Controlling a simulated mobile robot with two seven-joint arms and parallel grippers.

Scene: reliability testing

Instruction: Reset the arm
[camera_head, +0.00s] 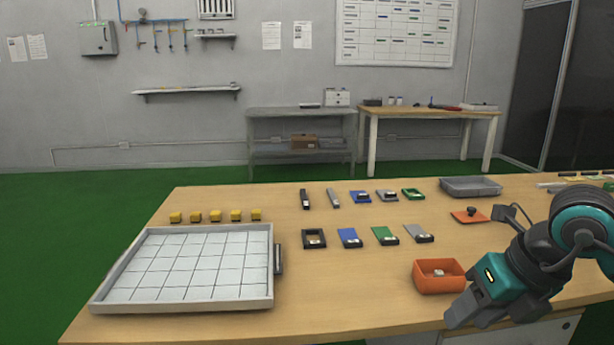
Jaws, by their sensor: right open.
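My right arm comes in from the right edge. My right gripper (466,311) is open and points down and to the left over the front right part of the table. It is close to an orange bin (440,287) in the picture; I cannot tell whether they touch. A small pale item lies in the bin. I see nothing held between the fingers, though the gap is small in this view. My left arm and left gripper are not in view.
The wooden table (340,277) bears a white gridded tray (186,264) at left, several yellow blocks (215,216), and rows of small blue, green, grey and black parts (349,238). A grey tray (470,186) and an orange plate (462,217) lie at right. The front middle is clear.

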